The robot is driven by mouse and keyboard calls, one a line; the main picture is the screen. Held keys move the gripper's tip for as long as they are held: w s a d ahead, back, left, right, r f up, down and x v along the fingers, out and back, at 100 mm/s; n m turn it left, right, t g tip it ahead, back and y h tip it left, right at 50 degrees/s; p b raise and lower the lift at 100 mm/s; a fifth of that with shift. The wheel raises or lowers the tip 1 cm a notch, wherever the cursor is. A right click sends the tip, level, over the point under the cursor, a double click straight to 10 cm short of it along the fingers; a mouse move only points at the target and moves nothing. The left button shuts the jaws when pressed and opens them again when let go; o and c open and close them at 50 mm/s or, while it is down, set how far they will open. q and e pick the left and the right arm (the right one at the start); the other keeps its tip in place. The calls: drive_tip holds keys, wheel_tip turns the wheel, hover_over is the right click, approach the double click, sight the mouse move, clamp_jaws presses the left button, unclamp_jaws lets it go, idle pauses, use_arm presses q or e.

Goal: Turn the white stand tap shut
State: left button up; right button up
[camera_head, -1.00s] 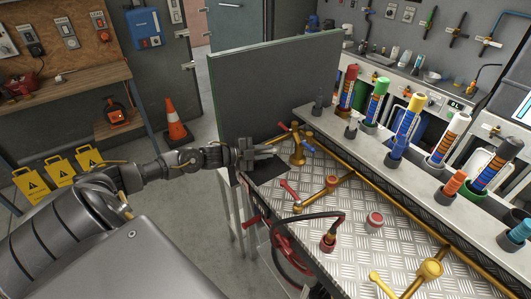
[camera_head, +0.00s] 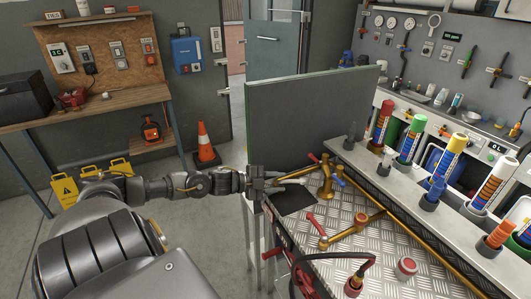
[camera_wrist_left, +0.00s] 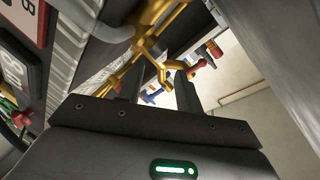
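In the left wrist view, brass tap parts (camera_wrist_left: 160,62) show beyond and between my left fingers (camera_wrist_left: 160,90), with a pale grey lever (camera_wrist_left: 85,27) at the upper left. The fingers stand apart with nothing visibly clamped. My right gripper is out of view.
A green-grey upright panel (camera_head: 310,120) stands behind the tap. Brass pipes (camera_head: 355,231), a red knob (camera_head: 406,267) and a dark mat (camera_head: 293,201) are on the bench. Coloured cylinders line the raised ledge (camera_head: 370,162) at the right. A cone (camera_head: 204,145) stands on the floor.

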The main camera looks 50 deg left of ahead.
use_arm(q)
drive_tip(key=shift+v, duration=2.4)
